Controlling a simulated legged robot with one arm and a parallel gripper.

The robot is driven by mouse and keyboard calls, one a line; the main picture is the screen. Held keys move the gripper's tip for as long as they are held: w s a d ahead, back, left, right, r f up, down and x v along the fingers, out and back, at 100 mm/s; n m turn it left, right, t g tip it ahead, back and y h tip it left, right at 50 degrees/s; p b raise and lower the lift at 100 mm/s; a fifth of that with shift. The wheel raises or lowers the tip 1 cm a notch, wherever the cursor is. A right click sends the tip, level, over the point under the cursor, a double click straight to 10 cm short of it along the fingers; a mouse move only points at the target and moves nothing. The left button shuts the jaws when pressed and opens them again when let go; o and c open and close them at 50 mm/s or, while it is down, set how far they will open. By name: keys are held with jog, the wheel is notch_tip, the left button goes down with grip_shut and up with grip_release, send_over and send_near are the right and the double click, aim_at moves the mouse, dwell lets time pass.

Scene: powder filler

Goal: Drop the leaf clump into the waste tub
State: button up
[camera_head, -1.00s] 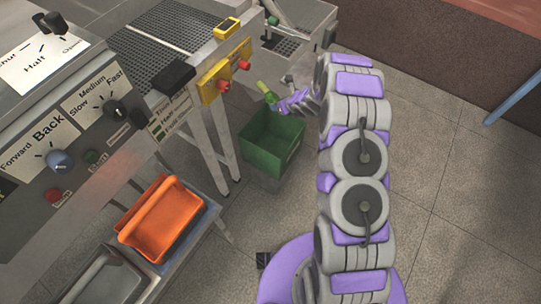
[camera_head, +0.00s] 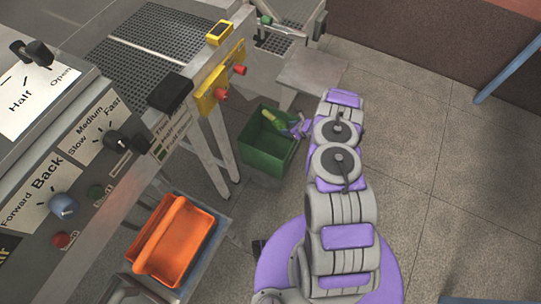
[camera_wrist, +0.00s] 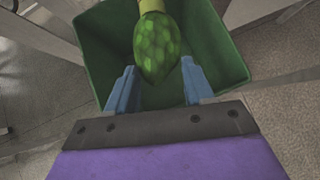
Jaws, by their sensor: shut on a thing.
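The leaf clump (camera_head: 272,117) is a light and dark green, scaly bulb with a pale stem. In the wrist view the clump (camera_wrist: 157,48) sits between the blue fingertips of my gripper (camera_wrist: 158,72), which is shut on it. In the head view my gripper (camera_head: 296,127) is at the right rim of the dark green waste tub (camera_head: 264,160), with the clump over the tub's opening. The tub's green walls (camera_wrist: 100,50) surround the clump in the wrist view. The tub looks empty where its inside shows; the clump hides part of it.
The grey machine with knobs (camera_head: 62,205) and a conveyor stands on the left. Its metal legs (camera_head: 218,155) are close to the tub's left side. An orange tray (camera_head: 175,245) sits on a low shelf in front. Tiled floor (camera_head: 430,170) at right is clear.

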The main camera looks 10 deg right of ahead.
notch_tip(320, 180, down, 6)
jog(key=b, duration=0.5)
jog(key=shift+r+b, duration=0.2)
jog(key=shift+b, duration=0.1)
jog(key=o, duration=0.7)
jog(key=shift+a, duration=0.2)
jog(key=o, duration=0.4)
jog(key=shift+a, duration=0.7)
jog(key=shift+o, duration=0.2)
jog(key=p+v, duration=0.4)
jog(key=v, duration=1.3)
jog(key=shift+s+r, duration=0.15)
jog(key=shift+a, duration=0.1)
